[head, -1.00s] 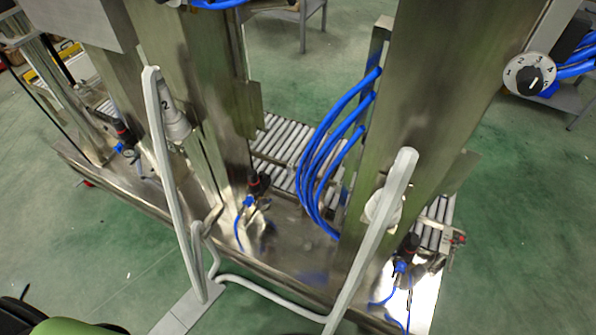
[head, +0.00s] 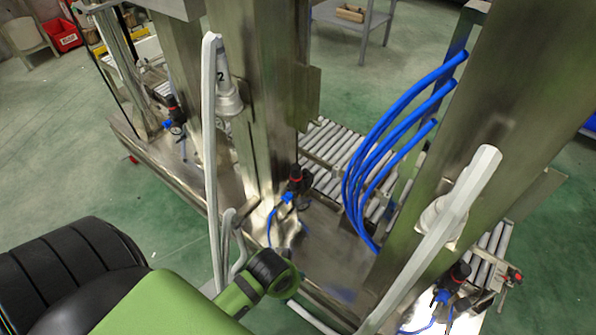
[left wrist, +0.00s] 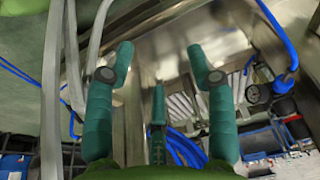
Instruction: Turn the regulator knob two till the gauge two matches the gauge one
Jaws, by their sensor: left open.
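Three regulators with black knobs and red rings stand along the metal machine base: one at the far left (head: 170,104), one in the middle (head: 296,180) and one at the right (head: 459,274). I cannot tell their numbers. A small round gauge (head: 176,128) shows under the far-left one, its needle unreadable. In the left wrist view, my left gripper (left wrist: 160,65) is open and empty, its green fingers spread. A gauge (left wrist: 255,93) and a black, red-ringed knob (left wrist: 291,113) are right of the fingers, apart from them. My right gripper is not in view.
White bent rails (head: 209,150) stand before the metal posts. A white cylinder (head: 228,93) marked 2 is mounted on one post. Blue hoses (head: 375,155) arch over a roller conveyor (head: 335,150).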

